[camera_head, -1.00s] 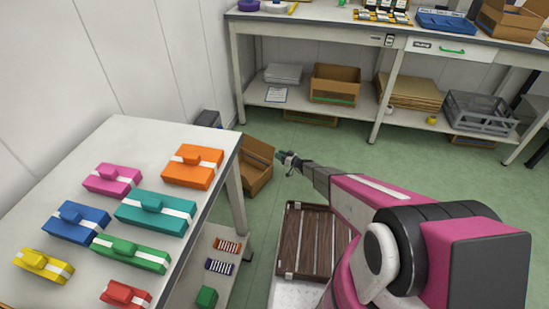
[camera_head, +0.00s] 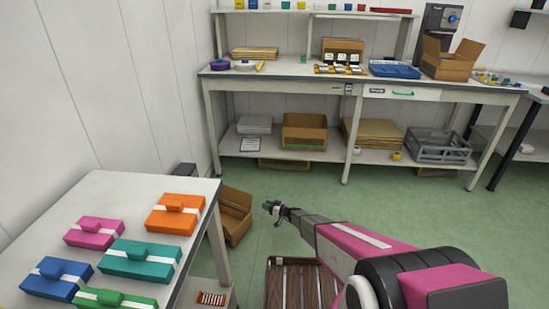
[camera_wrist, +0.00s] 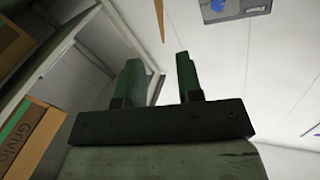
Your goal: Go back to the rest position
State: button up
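My gripper (camera_head: 271,209) is at the end of my outstretched pink and black arm, out over the floor beyond the right side of the near white table. In the wrist view my gripper (camera_wrist: 158,80) shows two green-faced fingers standing apart with nothing between them. It is open and empty. The fingers touch nothing that I can see. Behind them the wrist view shows a white wall and, at the left, shelving.
An open cardboard box (camera_head: 236,213) and a brown slatted crate (camera_head: 292,285) stand on the floor. A workbench (camera_head: 290,76) spans the back. Green floor (camera_head: 400,205) lies clear at right.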

jog(key=s+d+r+m+g+h, duration=0.1)
jog(key=s+d+r+g+h, duration=0.25)
jog(key=s+r, duration=0.55)
jog(key=s+d+r+m+g+h, duration=0.1)
jog(key=s+d+r+g+h, duration=0.15)
jog(key=s+d+r, duration=0.45)
jog(key=s+d+r+m+g+h, duration=0.1)
jog(key=s+d+r+m+h, duration=0.7)
jog(key=s+d+r, duration=1)
jog(key=s+r+h, duration=0.2)
jog(key=s+r, duration=0.1)
jog(key=shift+d, duration=0.3)
